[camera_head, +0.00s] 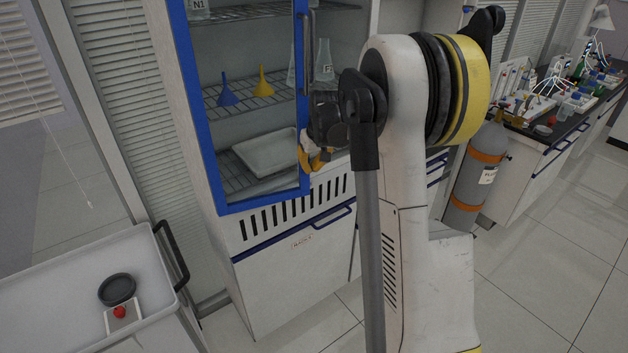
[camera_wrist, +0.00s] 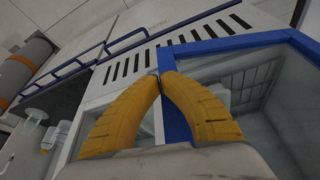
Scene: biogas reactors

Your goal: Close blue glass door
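The blue-framed glass door (camera_head: 303,95) covers the left part of the white cabinet's front. A dark upright handle is on the right side of its frame. Shelf space shows to the right of that frame; I cannot tell exactly how far the door stands from the cabinet. My gripper (camera_head: 314,160), with yellow fingers, is at the lower right of the frame, partly hidden by my arm. In the wrist view the fingertips (camera_wrist: 160,75) come together in front of the blue door frame (camera_wrist: 178,125). Whether they touch it is unclear.
Funnels (camera_head: 262,85), flasks and a white tray (camera_head: 265,152) are on the cabinet shelves. A grey cart (camera_head: 60,320) stands at lower left. A grey gas cylinder (camera_head: 478,175) and a cluttered bench (camera_head: 545,130) are at right. Tiled floor is free at lower right.

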